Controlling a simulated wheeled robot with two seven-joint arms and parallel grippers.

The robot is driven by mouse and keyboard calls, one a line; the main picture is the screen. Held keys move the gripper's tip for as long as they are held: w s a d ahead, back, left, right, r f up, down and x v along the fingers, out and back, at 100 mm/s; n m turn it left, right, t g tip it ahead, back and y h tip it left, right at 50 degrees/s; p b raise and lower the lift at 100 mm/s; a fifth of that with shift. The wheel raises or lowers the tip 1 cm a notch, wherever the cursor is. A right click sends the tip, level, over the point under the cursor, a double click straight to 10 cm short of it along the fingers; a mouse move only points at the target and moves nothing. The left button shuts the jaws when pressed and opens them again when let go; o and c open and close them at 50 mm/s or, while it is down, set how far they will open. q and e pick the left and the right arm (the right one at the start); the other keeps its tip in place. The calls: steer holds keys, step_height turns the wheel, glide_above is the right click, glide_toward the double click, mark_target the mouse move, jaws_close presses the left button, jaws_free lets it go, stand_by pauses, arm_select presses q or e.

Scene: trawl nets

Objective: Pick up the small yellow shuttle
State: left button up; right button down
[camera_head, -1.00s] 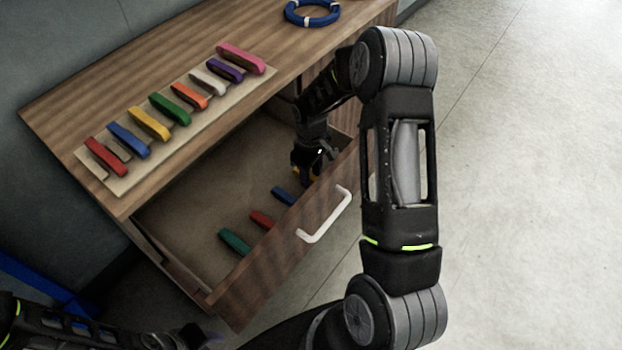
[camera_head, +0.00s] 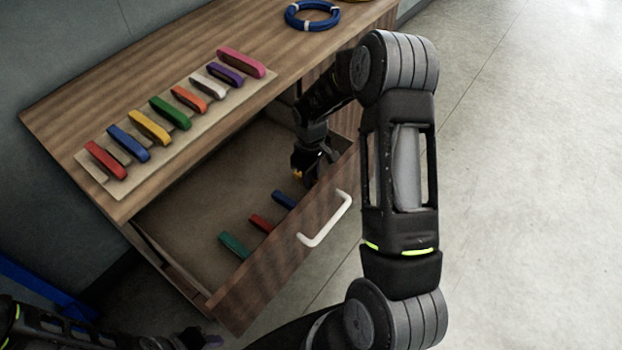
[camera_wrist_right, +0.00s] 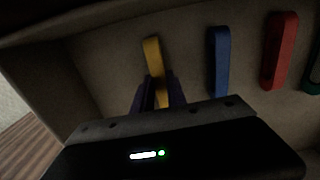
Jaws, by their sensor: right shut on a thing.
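The small yellow shuttle (camera_wrist_right: 153,58) is inside the open drawer, between the two fingers of my right gripper (camera_wrist_right: 158,92) in the right wrist view. The gripper is shut on it. In the head view only a small bit of the yellow shuttle (camera_head: 297,174) shows at the right gripper (camera_head: 303,175), near the drawer's right end; the rest is hidden. I cannot tell whether it is lifted off the drawer floor. My left gripper (camera_head: 195,340) is partly seen at the bottom left edge, dark and blurred; its jaws are unclear.
In the drawer (camera_head: 205,195) lie small blue (camera_head: 284,199), red (camera_head: 261,223) and green (camera_head: 234,245) shuttles. The white handle (camera_head: 325,222) is on the drawer front. On the bench top a board (camera_head: 180,140) holds several larger coloured shuttles, with a blue coil (camera_head: 312,25) beyond.

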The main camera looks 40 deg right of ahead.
arm_select(q)
steer(key=shift+f+b, duration=0.3)
steer(key=shift+f, duration=0.05)
arm_select(e)
step_height(320, 180, up, 10)
steer(key=shift+f, duration=0.15)
